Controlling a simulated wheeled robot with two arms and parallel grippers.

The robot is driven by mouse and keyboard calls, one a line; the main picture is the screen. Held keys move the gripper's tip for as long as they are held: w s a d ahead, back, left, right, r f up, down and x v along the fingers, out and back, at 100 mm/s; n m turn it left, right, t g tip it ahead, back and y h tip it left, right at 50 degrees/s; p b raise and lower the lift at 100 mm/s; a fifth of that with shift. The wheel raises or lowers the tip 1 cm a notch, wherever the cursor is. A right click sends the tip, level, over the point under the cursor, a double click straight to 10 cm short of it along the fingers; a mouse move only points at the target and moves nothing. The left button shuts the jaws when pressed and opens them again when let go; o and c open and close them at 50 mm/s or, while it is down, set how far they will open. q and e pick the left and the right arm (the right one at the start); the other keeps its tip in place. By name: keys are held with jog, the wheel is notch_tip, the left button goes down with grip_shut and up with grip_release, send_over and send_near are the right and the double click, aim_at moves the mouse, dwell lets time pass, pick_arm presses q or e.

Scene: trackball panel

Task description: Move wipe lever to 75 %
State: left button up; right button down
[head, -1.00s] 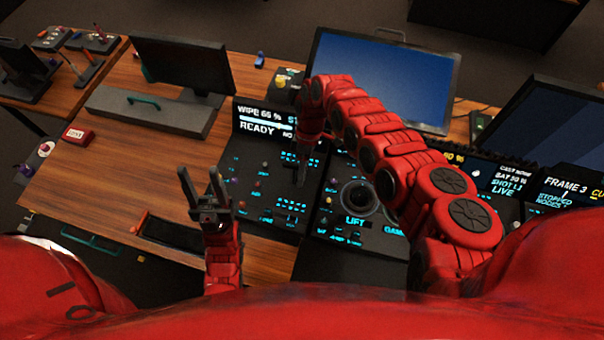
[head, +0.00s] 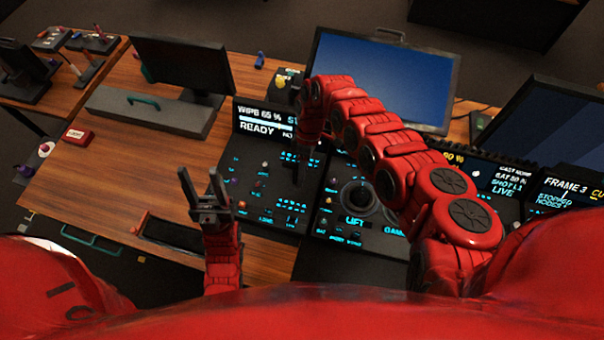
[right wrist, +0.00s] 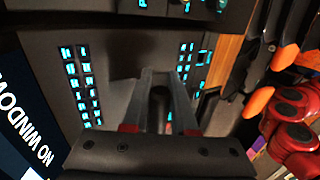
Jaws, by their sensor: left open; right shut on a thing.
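The dark control panel (head: 262,205) has a display (head: 264,124) that appears to read "WIPE 65 %" and "READY". My right gripper (head: 297,174) reaches down onto this panel, partly hidden by its own red arm. In the right wrist view its fingers (right wrist: 162,78) are shut on a dark part that I take to be the wipe lever, mostly hidden between them. My left gripper (head: 203,197) is open and empty, left of the panel.
A second panel section with a trackball (head: 358,197) lies right of my right gripper. Monitors (head: 383,75) stand behind.

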jog(key=shift+w+r, duration=0.15)
jog(key=shift+r, duration=0.05)
jog(key=c, duration=1)
grip_release()
jog(key=shift+o, duration=1.4)
